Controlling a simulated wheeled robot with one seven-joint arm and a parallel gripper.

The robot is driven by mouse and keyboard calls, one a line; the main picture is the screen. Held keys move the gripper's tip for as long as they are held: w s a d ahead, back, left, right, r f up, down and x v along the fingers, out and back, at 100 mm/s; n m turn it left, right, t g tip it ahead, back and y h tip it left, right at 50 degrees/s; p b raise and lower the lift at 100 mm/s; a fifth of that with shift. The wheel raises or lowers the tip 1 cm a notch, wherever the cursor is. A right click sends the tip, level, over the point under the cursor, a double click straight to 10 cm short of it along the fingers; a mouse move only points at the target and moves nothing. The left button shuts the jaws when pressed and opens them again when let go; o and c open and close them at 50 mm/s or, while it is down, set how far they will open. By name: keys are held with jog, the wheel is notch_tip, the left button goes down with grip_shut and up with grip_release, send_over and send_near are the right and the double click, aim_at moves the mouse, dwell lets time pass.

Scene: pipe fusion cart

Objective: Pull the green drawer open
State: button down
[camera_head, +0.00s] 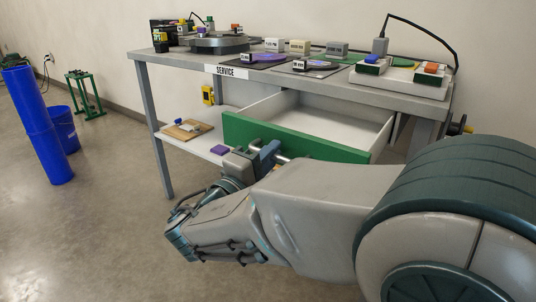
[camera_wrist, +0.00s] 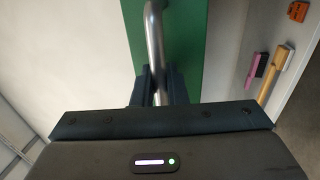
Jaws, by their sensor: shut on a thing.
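The green drawer (camera_head: 315,146) hangs under the cart top and is pulled well out, with its white interior (camera_head: 330,118) showing and looking empty. In the wrist view its green front (camera_wrist: 185,45) fills the upper middle. A metal bar handle (camera_wrist: 155,40) runs along that front. My gripper (camera_head: 272,152) is at the drawer front in the head view. Its two dark fingers (camera_wrist: 157,88) are shut on the handle, one on each side of it. My arm hides the lower right part of the drawer front.
The grey cart top (camera_head: 180,62) carries a turntable-like device, small labelled blocks and a white tray with switches (camera_head: 398,80). A lower shelf (camera_head: 195,142) holds a wooden board and a purple block (camera_head: 219,150).

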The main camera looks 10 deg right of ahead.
jog(key=c, duration=1.8)
grip_release()
jog(key=p+v, duration=0.2)
jog(key=v, duration=1.1)
jog(key=shift+s+a, duration=0.3)
